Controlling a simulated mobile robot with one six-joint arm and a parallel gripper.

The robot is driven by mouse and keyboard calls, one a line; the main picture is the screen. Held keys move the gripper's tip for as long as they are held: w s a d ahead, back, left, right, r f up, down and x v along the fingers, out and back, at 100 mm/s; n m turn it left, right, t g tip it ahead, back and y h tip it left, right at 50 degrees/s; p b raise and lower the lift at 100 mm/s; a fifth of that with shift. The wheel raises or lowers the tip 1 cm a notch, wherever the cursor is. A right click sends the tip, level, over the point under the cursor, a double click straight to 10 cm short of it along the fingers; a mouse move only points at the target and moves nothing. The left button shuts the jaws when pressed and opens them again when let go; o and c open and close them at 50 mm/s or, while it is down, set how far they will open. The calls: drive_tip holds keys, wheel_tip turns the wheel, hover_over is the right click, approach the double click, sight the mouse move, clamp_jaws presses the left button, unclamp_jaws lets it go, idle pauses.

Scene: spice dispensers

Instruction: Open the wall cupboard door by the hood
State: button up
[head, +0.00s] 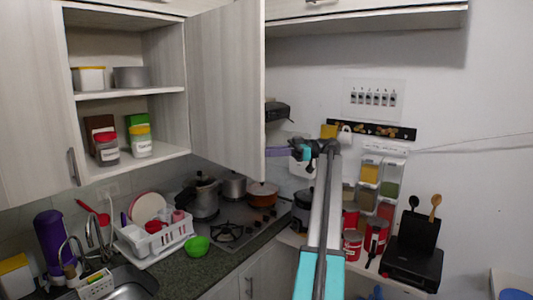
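The wall cupboard door (226,85) is a pale wood-grain panel swung out from the cupboard (178,110), which stands open at the upper left. Its shelves hold a few containers. The hood itself is not clearly visible; a dark object (278,111) shows just right of the door.
Below are a stove (228,232) with several pots, a white dish rack (150,240) and a green bowl (196,245). Spice dispensers (380,182) hang on the right wall, above red tins (376,234) and a black appliance (412,262). Another closed cupboard door (35,110) is at far left.

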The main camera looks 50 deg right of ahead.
sight(263, 146)
drive_tip(key=shift+r+b, duration=0.5)
drive_tip(key=shift+r, duration=0.95)
drive_tip(key=shift+s+r, duration=0.15)
drive_tip(key=shift+o, duration=0.5)
drive_tip(key=s+a+b, duration=0.1)
drive_tip(key=a, duration=0.1)
drive_tip(key=s+a+b, duration=0.2)
drive_tip(key=shift+s+a+r, duration=0.1)
drive_tip(key=shift+s+r, duration=0.05)
drive_tip(key=shift+r, duration=0.05)
drive_tip(key=shift+s+a+b, duration=0.15)
drive_tip(key=shift+a+b, duration=0.15)
drive_tip(key=shift+b, duration=0.45)
drive_tip(key=shift+c, duration=0.3)
drive_tip(key=shift+s+a+r+b, duration=0.1)
drive_tip(key=shift+s+a+b, duration=0.2)
drive_tip(key=shift+s, duration=0.25)
drive_tip(key=shift+s+a+r+b, duration=0.15)
drive_tip(key=shift+s+b, duration=0.15)
drive_tip(key=shift+s, duration=0.25)
drive_tip(key=shift+c, duration=0.2)
drive_tip(key=s+a+b, duration=0.4)
drive_tip(key=a+b, duration=0.2)
drive_tip(key=b, duration=0.2)
drive_tip(key=shift+s+r+b, duration=0.35)
drive_tip(key=shift+b, duration=0.05)
